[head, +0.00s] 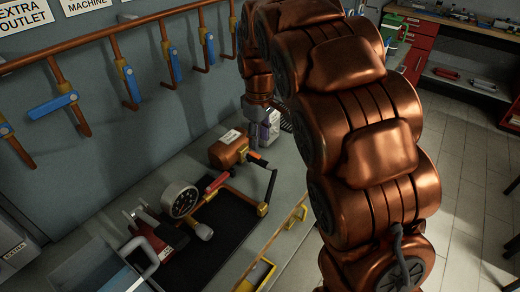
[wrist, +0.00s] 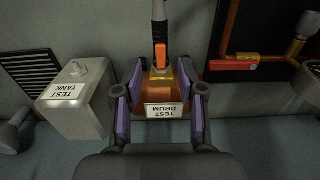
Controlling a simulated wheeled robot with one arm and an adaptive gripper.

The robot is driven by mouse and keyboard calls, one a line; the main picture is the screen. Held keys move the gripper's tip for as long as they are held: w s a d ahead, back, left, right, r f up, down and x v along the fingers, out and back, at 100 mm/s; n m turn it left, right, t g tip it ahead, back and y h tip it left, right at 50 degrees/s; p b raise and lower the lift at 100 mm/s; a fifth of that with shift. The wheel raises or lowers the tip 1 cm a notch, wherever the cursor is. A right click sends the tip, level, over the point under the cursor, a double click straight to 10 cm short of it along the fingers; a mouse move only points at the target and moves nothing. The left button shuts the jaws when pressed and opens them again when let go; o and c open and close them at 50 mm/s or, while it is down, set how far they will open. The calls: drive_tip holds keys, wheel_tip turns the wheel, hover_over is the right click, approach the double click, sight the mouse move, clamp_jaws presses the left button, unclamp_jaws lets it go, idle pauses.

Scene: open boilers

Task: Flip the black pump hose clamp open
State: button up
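A black hose end (wrist: 159,12) with an orange part (wrist: 160,55) meets the top of a copper drum labelled TEST DRUM (wrist: 166,111) in the wrist view. In the head view the drum (head: 228,150) sits on the bench, with an orange and black fitting (head: 255,158) on its right side. I cannot tell which black part is the clamp itself. My gripper (wrist: 160,80) is open, its purple-padded fingers spread to either side of the drum in the wrist view.
A grey box labelled TEST TANK (wrist: 75,100) stands left of the drum in the wrist view. A round gauge (head: 180,200), a red valve (wrist: 234,64) and piping share the bench. Blue-handled valves (head: 53,105) line the wall. Open tiled floor (head: 465,190) lies to the right.

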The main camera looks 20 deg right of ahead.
sight(260, 156)
drive_tip(key=shift+f+p, duration=0.6)
drive_tip(key=shift+f, duration=2.05)
clamp_jaws()
drive_tip(key=shift+d, duration=0.1)
